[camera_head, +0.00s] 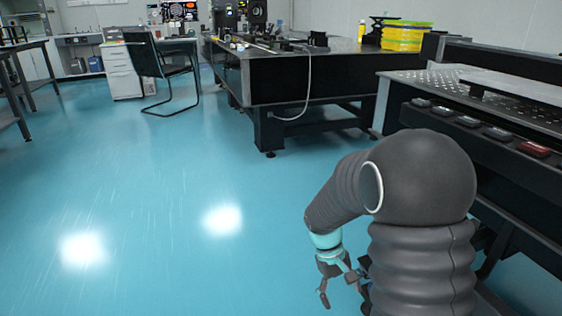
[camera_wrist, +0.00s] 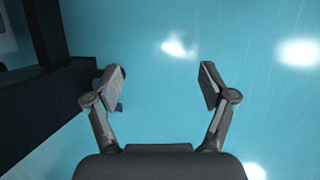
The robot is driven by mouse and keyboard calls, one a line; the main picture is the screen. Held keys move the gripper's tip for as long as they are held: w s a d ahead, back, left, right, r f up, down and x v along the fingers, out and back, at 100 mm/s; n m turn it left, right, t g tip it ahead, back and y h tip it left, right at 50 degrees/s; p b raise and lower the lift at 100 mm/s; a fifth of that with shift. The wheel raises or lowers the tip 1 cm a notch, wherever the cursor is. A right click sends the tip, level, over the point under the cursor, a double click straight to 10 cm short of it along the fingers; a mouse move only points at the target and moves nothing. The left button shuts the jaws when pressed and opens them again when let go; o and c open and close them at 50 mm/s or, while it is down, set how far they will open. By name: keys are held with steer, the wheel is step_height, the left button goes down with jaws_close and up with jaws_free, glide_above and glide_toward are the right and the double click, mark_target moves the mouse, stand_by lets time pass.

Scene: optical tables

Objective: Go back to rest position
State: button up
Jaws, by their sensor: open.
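My gripper (camera_head: 340,277) hangs low at the end of my arm, in the lower right of the head view, over the teal floor. In the wrist view my gripper (camera_wrist: 163,88) has its two fingers spread wide. Nothing is between the fingers except bare floor seen beyond them. The arm is bent, with its dark ribbed cover in front of the table at the right, hiding part of it.
A perforated optical table (camera_head: 440,82) stands close at the right. Another dark optical table (camera_head: 290,80) with equipment and yellow boxes (camera_head: 405,36) stands farther back. A black chair (camera_head: 160,68) is beside a white cabinet (camera_head: 121,72). The teal floor (camera_head: 130,190) at left is clear.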

steer(key=s+r+m+t+y+p, duration=0.1)
steer(key=s+r+t+p, duration=0.1)
steer(key=s+r, duration=0.3)
steer(key=s+r+m+t+y+p, duration=0.1)
steer(key=s+r, duration=0.5)
steer(key=r, duration=0.7)
steer(key=s+r+m+t+y+p, duration=0.1)
steer(key=s+r+m+t+p, duration=0.1)
steer(key=s+r+t, duration=0.3)
step_height(320, 180, up, 5)
steer(key=shift+s+d+f+t+p, duration=0.2)
steer(key=shift+s+d+t+p, duration=0.1)
steer(key=shift+s+p, duration=0.35)
